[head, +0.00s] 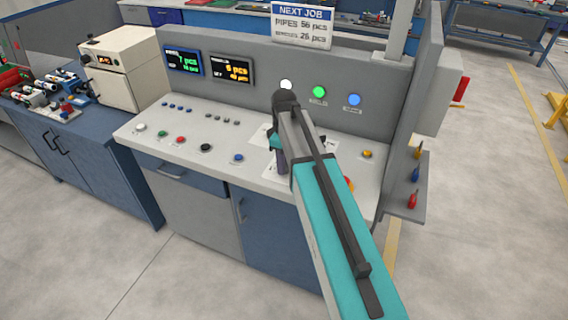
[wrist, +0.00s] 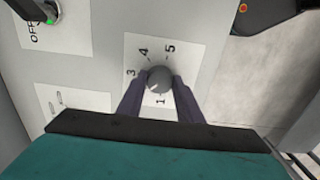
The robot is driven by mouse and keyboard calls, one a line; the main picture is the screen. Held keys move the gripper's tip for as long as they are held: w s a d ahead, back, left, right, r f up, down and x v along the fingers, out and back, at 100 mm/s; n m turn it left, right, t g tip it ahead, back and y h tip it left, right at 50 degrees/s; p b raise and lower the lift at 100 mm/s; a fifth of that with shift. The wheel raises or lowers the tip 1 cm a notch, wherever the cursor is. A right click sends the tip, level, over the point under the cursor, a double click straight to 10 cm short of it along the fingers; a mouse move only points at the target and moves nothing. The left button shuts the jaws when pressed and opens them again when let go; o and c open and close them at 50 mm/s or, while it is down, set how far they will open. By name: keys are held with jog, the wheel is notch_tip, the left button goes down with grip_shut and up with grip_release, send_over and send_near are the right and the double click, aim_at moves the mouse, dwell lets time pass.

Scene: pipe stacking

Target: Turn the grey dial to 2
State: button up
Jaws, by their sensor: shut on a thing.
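The grey dial (wrist: 159,77) sits on a white label plate (wrist: 190,50) on the panel. The numbers 1, 3, 4 and 5 are readable around it. The 2 is not visible; the left finger covers the area between 3 and 1. A small light mark on the dial's face seems to point to the lower left, toward that covered area. My gripper (wrist: 160,88) is shut on the dial, one finger on each side. In the head view my gripper (head: 279,158) reaches down to the sloped console (head: 220,165), and my arm hides the dial.
In the wrist view a green-lit switch marked OFF (wrist: 48,14) is at the upper left, and a dark part with an orange spot (wrist: 262,12) at the upper right. In the head view, several buttons lie left of my gripper, and a side shelf (head: 405,205) with small tools stands right.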

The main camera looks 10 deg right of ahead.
jog(key=shift+n, duration=0.5)
jog(key=o, duration=1)
jog(key=shift+o, duration=0.2)
notch_tip(320, 180, up, 14)
jog(key=b, duration=0.3)
jog(key=shift+b, duration=0.3)
